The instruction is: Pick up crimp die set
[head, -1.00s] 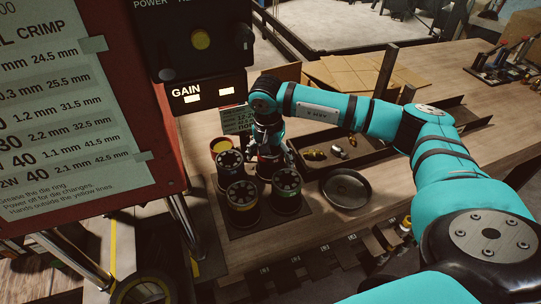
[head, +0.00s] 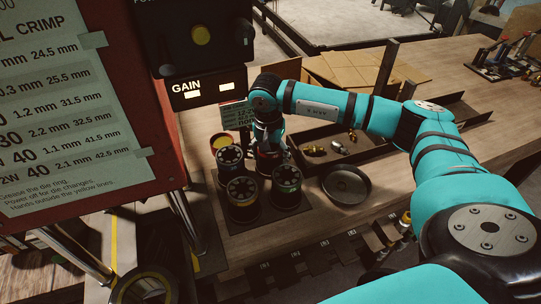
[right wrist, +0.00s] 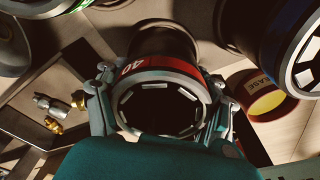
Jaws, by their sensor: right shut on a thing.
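My right gripper (head: 268,150) reaches down at the back right of a cluster of dark cylindrical crimp die sets. In the right wrist view its two fingers (right wrist: 165,105) are shut on both sides of a die set (right wrist: 168,68) with a red band marked 40. The ring of segments in its open top faces the camera. In the head view that die set is mostly hidden behind the gripper, and I cannot tell whether it is clear of the mat. Other die sets stand close by: a yellow-banded one (head: 243,198), a green-banded one (head: 287,188) and one behind (head: 229,166). My left gripper is not in view.
A yellow grease tin (head: 220,143) stands behind the die sets, and a round dark pan (head: 346,185) to their right. A tray (head: 365,153) with brass fittings lies beyond. The red crimper panel (head: 75,110) and control box (head: 200,50) stand at left.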

